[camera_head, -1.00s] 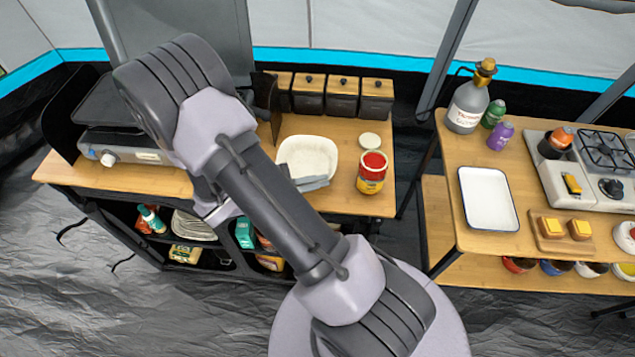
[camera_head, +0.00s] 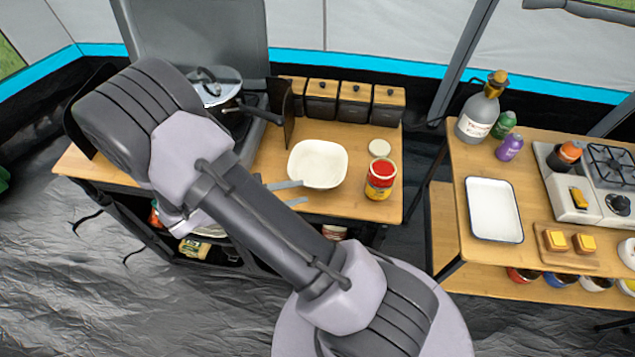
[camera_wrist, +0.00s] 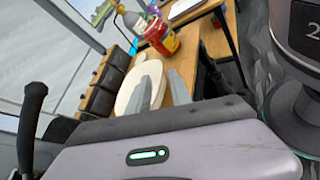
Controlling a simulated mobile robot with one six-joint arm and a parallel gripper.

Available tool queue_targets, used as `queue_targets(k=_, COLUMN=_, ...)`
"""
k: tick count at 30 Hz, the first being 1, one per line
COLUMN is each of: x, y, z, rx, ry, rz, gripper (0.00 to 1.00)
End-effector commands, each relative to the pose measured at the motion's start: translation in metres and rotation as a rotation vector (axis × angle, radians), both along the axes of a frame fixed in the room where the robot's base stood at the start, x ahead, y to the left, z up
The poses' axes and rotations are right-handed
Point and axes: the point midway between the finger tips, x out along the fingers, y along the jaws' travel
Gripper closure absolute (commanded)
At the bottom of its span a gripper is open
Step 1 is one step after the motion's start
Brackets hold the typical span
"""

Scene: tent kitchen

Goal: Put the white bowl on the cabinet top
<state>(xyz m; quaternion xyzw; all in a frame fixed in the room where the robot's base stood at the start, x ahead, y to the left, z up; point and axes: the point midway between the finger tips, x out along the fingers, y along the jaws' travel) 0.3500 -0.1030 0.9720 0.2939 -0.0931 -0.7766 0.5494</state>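The white bowl (camera_head: 318,148) stands upright on the wooden top (camera_head: 345,207) of the left cabinet, beside a red-and-yellow jar. My gripper (camera_head: 290,192) is at the bowl's lower left in the head view, near the front edge of the top. Its two fingers are apart, with nothing seen between them. In the wrist view my gripper (camera_wrist: 160,88) points toward the bowl (camera_wrist: 132,76), and its fingers overlap part of it. I cannot tell whether a finger touches the bowl.
The red-and-yellow jar (camera_head: 380,181) and a small round lid (camera_head: 379,148) stand right of the bowl. Several dark canisters (camera_head: 353,102) line the back. A lidded pan (camera_head: 216,84) is behind my arm. The right table holds a white tray (camera_head: 493,210).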

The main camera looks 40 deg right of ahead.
Motion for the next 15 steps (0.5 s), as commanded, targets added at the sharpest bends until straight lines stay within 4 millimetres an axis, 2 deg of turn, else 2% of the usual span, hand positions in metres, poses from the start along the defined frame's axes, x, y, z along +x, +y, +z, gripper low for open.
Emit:
queue_targets(k=3, x=0.004, y=0.017, z=0.008, rx=-0.001, ry=0.000, rz=0.001, gripper=0.75)
queue_targets(k=5, x=0.005, y=0.022, z=0.011, rx=0.004, ry=-0.004, rz=-0.007, gripper=0.75)
queue_targets(k=7, x=0.002, y=0.025, z=0.022, rx=0.041, ry=-0.039, rz=-0.047, gripper=0.75)
queue_targets(k=11, x=-0.021, y=0.036, z=0.070, rx=0.238, ry=-0.226, rz=-0.250, gripper=0.75)
queue_targets(k=15, x=-0.057, y=0.065, z=0.127, rx=0.558, ry=-0.538, rz=-0.520, gripper=0.75)
